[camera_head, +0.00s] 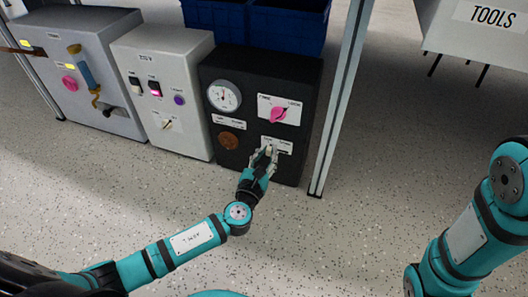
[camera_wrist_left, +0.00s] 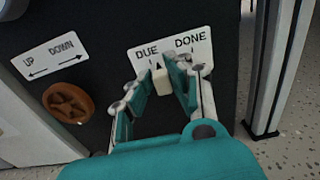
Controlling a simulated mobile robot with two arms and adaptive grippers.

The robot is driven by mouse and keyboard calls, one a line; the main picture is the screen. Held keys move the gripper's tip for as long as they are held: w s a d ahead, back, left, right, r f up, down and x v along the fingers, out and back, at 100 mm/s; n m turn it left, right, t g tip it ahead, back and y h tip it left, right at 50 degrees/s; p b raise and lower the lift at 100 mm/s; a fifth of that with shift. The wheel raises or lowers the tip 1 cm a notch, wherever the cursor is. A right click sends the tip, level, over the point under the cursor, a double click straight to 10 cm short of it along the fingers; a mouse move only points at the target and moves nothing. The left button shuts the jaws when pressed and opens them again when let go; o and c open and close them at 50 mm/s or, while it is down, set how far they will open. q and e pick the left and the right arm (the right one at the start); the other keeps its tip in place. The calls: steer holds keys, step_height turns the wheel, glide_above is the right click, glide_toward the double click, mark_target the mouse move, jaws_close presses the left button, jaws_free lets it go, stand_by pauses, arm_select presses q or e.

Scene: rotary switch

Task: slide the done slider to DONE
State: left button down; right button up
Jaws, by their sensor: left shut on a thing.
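The knob stands nearer the DUE mark than the DONE mark. My left gripper (camera_wrist_left: 160,79) has its fingers on both sides of the knob and is shut on it. In the head view the left gripper (camera_head: 268,153) is at the lower right of the black panel (camera_head: 237,178). The fingers partly hide the slider and its track. My right gripper is out of view.
A pink rotary knob (camera_head: 278,115) is above the slider, and a round gauge (camera_head: 224,96) is at its upper left. A brown wheel (camera_wrist_left: 68,102) is left of the gripper. A metal post (camera_head: 337,110) stands just right of the panel. The floor in front is clear.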

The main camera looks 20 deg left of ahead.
mark_target(287, 149)
arm_select(q)
steer(key=d+p, duration=0.1)
steer(key=d, duration=0.3)
steer(key=shift+s+d, duration=0.1)
steer(key=shift+d, duration=0.15)
steer(key=c, duration=1.2)
jaws_free()
steer(key=shift+d, duration=0.15)
steer(key=shift+c, duration=0.2)
steer(key=s, duration=0.7)
steer(key=shift+s+a, duration=0.2)
steer(key=shift+s, duration=0.05)
steer(key=shift+r, duration=0.1)
